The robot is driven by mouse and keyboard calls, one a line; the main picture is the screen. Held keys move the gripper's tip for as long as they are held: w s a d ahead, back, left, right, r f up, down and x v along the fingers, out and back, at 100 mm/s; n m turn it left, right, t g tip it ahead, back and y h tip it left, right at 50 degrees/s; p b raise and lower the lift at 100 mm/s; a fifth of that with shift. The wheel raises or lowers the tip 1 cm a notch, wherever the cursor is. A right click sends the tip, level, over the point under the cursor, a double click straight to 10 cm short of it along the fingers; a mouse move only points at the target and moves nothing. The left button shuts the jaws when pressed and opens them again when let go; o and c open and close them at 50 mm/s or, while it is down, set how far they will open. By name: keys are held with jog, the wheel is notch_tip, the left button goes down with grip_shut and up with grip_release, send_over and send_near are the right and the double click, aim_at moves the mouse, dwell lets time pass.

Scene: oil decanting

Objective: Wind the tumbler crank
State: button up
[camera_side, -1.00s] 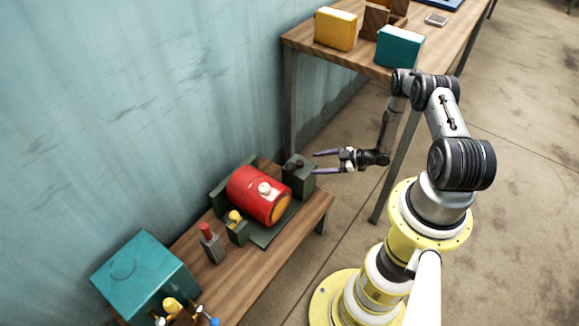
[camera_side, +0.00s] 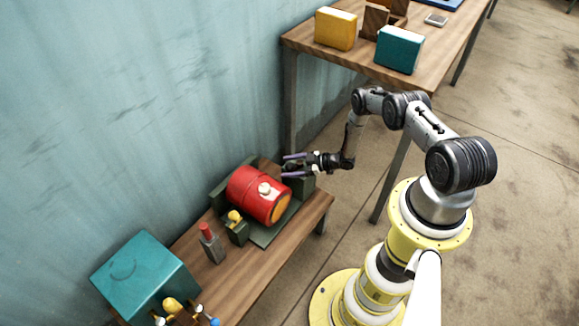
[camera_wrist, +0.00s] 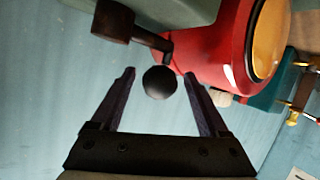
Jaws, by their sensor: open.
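The red tumbler drum (camera_side: 255,192) with an orange end lies on a dark green base on the low bench; it also shows in the wrist view (camera_wrist: 218,45). At its right is a dark green box (camera_side: 302,182), largely behind my gripper. In the wrist view the crank has a dark hub (camera_wrist: 112,20), a thin arm and a round black knob (camera_wrist: 160,82). My gripper (camera_side: 284,166) is open at this box. In the wrist view the knob appears between the open fingertips (camera_wrist: 159,74), with gaps on both sides. I cannot tell its exact depth.
On the low bench (camera_side: 262,270) stand a grey bottle with a red top (camera_side: 211,243), a small yellow-topped fitting (camera_side: 236,226) and a teal box (camera_side: 145,275). A higher table (camera_side: 440,60) behind holds yellow and teal cases. The teal wall is close behind the bench.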

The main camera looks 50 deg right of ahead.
grip_shut()
dwell(1.4)
